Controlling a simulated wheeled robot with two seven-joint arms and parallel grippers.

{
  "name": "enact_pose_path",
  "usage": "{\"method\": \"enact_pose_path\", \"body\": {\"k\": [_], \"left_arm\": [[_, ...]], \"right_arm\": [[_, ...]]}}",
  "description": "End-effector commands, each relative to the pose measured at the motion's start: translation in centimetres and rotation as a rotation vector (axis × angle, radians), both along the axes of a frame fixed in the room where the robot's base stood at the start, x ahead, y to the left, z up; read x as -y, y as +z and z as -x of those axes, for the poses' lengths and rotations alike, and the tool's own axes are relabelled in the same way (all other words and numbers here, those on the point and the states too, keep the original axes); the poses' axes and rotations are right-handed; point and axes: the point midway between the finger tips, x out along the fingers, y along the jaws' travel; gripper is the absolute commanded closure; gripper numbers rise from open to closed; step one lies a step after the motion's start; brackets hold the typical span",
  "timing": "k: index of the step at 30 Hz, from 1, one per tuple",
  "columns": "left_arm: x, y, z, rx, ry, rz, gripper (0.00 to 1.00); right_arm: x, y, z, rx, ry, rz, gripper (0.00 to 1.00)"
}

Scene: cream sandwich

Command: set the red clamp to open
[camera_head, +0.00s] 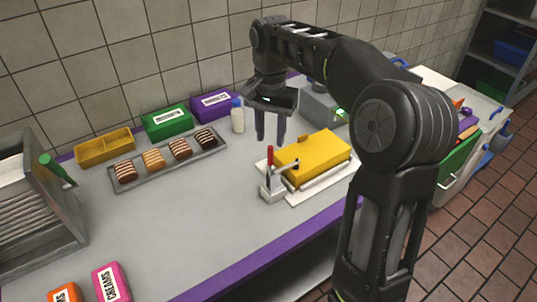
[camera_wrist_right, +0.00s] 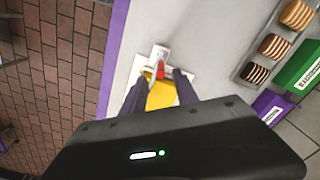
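The red clamp has a grey metal base (camera_head: 272,188) and a red handle (camera_head: 270,157) that stands upright in the head view. Its metal arm reaches right toward the yellow block (camera_head: 315,151), over its left edge; whether its tip touches the block I cannot tell. The block lies on a white board (camera_head: 305,192). My right gripper (camera_head: 270,141) hangs fingers-down above and behind the clamp, open and empty. In the right wrist view the red handle (camera_wrist_right: 161,68) shows just beyond the fingertips (camera_wrist_right: 155,80), between them in the picture, with the yellow block nearer. My left gripper is out of view.
A grey tray (camera_head: 152,185) with several striped pastries lies left of the clamp. Behind stand a white bottle (camera_head: 238,117), a green box (camera_head: 167,122) and a purple box (camera_head: 214,104). A grey box (camera_head: 322,108) stands behind the block. The table's middle (camera_head: 200,215) is clear.

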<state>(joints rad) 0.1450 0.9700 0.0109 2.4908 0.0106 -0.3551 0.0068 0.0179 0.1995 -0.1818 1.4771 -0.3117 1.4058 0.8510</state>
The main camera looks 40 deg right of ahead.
Motion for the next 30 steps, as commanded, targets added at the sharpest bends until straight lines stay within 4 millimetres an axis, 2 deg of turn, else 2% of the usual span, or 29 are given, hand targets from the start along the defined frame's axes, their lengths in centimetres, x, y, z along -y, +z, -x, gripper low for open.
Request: {"method": "enact_pose_path", "body": {"k": [7, 15, 21, 30], "left_arm": [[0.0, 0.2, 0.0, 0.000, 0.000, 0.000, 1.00], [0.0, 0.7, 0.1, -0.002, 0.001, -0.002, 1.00], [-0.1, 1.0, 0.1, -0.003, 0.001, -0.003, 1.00], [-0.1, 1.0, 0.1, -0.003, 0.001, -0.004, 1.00]], "right_arm": [[0.0, -1.4, 0.0, -0.004, 0.000, 0.000, 0.64], [0.0, -5.4, 0.1, -0.004, 0.001, -0.001, 0.64], [0.0, -7.6, 0.1, -0.003, 0.000, -0.001, 0.64], [0.0, -7.9, 0.0, 0.000, 0.000, 0.000, 0.64]]}}
